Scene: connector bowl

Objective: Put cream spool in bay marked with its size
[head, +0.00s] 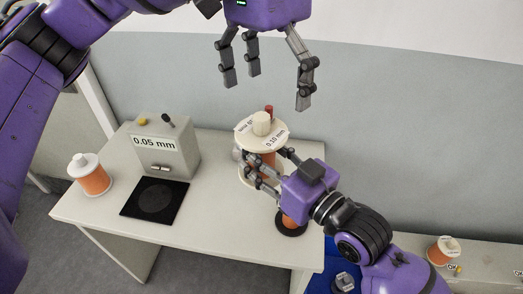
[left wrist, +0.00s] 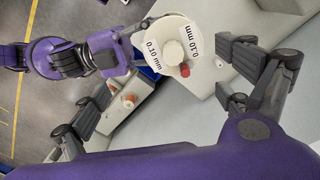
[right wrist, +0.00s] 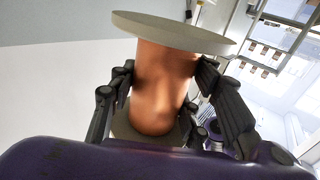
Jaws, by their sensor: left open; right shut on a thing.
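The cream spool (head: 262,134) has a pale flange with a knob, a red peg and 0.10 mm labels, over a copper-coloured winding. My right gripper (head: 268,168) is shut on its winding from the side; the right wrist view shows the copper winding (right wrist: 163,90) between its fingers. The spool is roughly upright at the table's back right; whether its base touches anything is hidden. My left gripper (head: 265,85) is open and empty above it. The left wrist view looks down on the spool's top flange (left wrist: 166,45), where the 0.10 mm labels are readable.
A grey box (head: 165,148) marked 0.05 mm stands on the table (head: 210,215) behind a black pad (head: 155,200). Another copper spool (head: 92,177) stands at the left. A copper spool (head: 292,222) sits below my right gripper. Another (head: 443,250) is on the right bench.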

